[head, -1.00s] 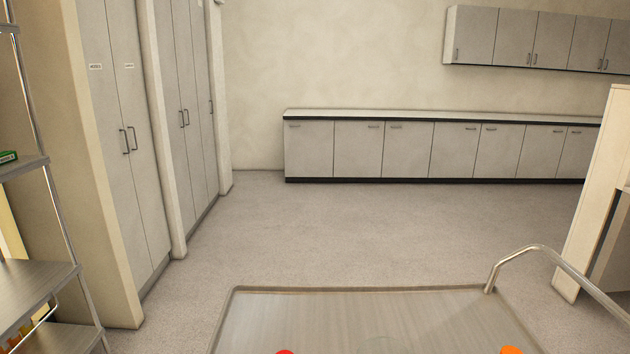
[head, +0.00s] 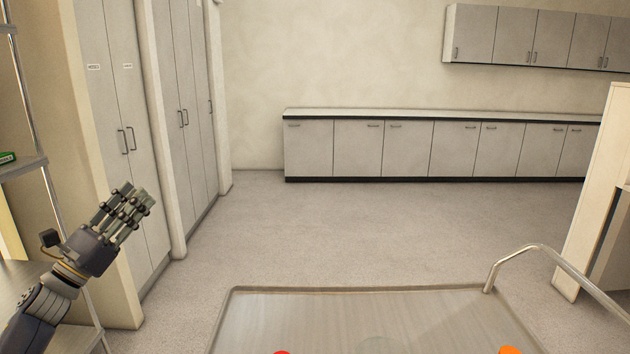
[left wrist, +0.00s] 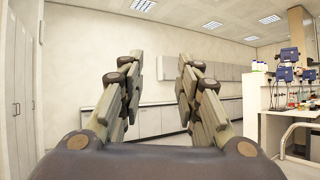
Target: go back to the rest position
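My left gripper (head: 132,202) is raised at the left of the head view, in front of the tall cabinets and above the floor. In the left wrist view its two fingers (left wrist: 158,75) stand apart with nothing between them, so it is open and empty. My right gripper is not in the head view.
A steel cart top (head: 330,315) with a curved handle (head: 540,250) is at the bottom. A red thing (head: 282,352) and an orange thing (head: 509,350) show at its near edge. A metal shelf rack (head: 25,168) stands at the left. The middle floor (head: 350,230) is clear.

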